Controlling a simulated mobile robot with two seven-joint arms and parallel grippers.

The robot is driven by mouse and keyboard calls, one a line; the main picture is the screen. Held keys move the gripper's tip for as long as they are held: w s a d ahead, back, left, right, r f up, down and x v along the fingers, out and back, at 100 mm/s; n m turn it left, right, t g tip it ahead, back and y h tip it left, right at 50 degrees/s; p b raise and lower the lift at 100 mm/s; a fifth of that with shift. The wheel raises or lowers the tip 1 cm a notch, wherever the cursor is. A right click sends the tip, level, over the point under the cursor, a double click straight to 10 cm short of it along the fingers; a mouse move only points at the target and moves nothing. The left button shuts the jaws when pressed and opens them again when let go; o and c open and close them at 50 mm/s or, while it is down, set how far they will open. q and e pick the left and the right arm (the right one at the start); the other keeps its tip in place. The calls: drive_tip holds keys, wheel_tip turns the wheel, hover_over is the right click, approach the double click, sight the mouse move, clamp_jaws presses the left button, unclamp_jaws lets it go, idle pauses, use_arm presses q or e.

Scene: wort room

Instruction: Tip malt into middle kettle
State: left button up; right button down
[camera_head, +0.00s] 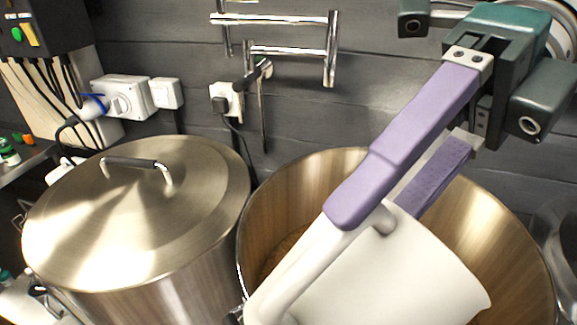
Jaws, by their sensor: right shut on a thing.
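My right gripper (376,208) comes in from the upper right, its purple fingers shut on the handle of a white jug (395,275). The jug is tilted and held over the open steel kettle (505,225). Its inside does not show, so I cannot tell whether malt is in it. Brown, grainy-looking stuff (284,250) shows low inside the open kettle, left of the jug. The jug and gripper hide much of the kettle's inside and its near rim. My left gripper is not in view.
A second steel kettle with a closed lid (90,215) stands close on the left. Part of another steel vessel (562,235) shows at the right edge. A chrome pipe arm (290,50) and sockets (122,97) are on the dark wall behind.

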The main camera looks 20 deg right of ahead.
drive_tip(key=w+d+f+g+y+b, duration=0.1)
drive_tip(key=w+d+g+y+b, duration=0.2)
drive_tip(key=d+y+b, duration=0.5)
drive_tip(key=shift+w+d+y+b, duration=0.4)
drive_tip(key=shift+d+b, duration=1.15)
drive_tip(key=shift+b, duration=3.8)
